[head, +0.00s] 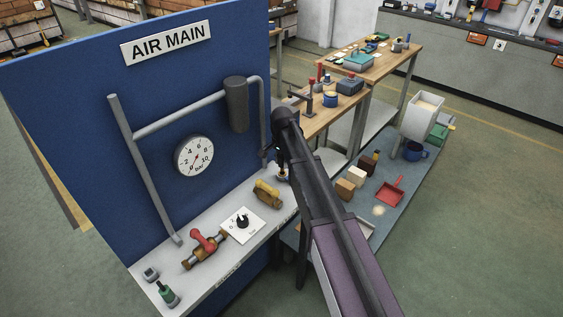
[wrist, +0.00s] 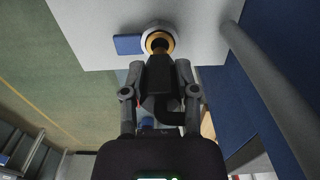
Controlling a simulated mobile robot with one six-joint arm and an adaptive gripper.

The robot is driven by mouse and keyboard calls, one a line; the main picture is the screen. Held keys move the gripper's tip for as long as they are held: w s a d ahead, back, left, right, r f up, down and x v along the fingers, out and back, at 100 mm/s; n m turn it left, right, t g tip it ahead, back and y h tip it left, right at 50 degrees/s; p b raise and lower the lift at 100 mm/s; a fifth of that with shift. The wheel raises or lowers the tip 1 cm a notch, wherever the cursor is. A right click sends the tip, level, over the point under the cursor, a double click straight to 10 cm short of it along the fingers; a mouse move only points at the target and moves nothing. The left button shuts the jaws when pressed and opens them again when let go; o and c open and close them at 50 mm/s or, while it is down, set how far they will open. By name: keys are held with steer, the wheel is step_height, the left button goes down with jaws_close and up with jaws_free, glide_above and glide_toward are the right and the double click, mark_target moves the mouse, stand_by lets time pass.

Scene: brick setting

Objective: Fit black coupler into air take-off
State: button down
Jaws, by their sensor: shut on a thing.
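My gripper (wrist: 158,82) is shut on a dark piece, the black coupler (wrist: 158,72), which sits between its two fingers in the wrist view. The coupler's far end reaches the brass fitting of the air take-off (wrist: 157,38), which has a pale ring around it. The coupler overlaps the lower part of the brass; I cannot tell whether it is inside it or only in front of it. In the head view my arm comes down over the right end of the pale shelf and hides most of the gripper and take-off.
The blue AIR MAIN panel (head: 75,110) carries grey pipes and a gauge (head: 194,156). Its shelf holds a yellow-brown part (head: 266,193), a black knob on a white plate (head: 242,221), a red-handled valve (head: 205,243) and a green-and-black part (head: 167,294). A workbench with blocks stands right.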

mark_target(282, 170)
steer(key=shift+f+b, duration=1.8)
steer(key=shift+c, duration=1.5)
jaws_free()
steer(key=o, duration=0.3)
steer(key=shift+r, duration=0.2)
steer(key=shift+r+p, duration=2.9)
steer(key=shift+p, duration=0.2)
steer(key=shift+s+d, duration=0.1)
